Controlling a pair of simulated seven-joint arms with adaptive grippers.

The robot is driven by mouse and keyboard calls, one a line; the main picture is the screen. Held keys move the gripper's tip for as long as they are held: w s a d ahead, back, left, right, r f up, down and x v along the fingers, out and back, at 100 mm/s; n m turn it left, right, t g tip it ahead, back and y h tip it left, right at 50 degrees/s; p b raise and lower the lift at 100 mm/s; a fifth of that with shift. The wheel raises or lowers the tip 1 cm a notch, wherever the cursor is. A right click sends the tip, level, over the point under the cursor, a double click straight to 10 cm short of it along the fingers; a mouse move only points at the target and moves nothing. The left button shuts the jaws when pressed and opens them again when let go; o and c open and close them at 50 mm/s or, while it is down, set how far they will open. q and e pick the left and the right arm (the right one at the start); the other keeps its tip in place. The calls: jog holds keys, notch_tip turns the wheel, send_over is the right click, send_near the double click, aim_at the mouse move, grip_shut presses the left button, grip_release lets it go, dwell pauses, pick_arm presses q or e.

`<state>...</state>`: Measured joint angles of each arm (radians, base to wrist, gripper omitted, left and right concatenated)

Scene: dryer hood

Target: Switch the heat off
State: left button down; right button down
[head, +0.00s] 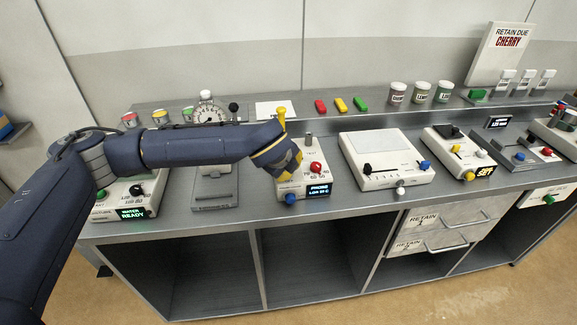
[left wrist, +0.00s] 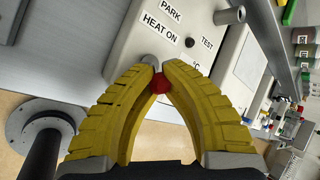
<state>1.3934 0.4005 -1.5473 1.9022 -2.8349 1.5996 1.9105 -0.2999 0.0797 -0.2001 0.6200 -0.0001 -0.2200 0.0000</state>
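The pale dryer control box (head: 301,187) stands on the bench, with a red knob (head: 316,167), a blue knob (head: 290,198) and a small lit blue display (head: 319,190). In the left wrist view its panel (left wrist: 125,62) reads PARK, HEAT ON and TEST. My left gripper (head: 299,156) is over this box, just left of the red knob in the head view. In the left wrist view the yellow fingertips (left wrist: 160,66) come together by the HEAT ON label, with the red knob (left wrist: 160,84) at the tips. I cannot tell whether they touch it. My right gripper is not in view.
A yellow-topped post (head: 281,111) rises behind my gripper. A flat pale device (head: 385,158) stands to the right, and a box with a green display (head: 124,213) to the left. Red, yellow and green blocks (head: 340,104) lie on the rear shelf.

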pick_arm(q)
jog(key=shift+a, duration=0.1)
jog(key=c, duration=1.2)
grip_release()
jog(key=v, duration=1.2)
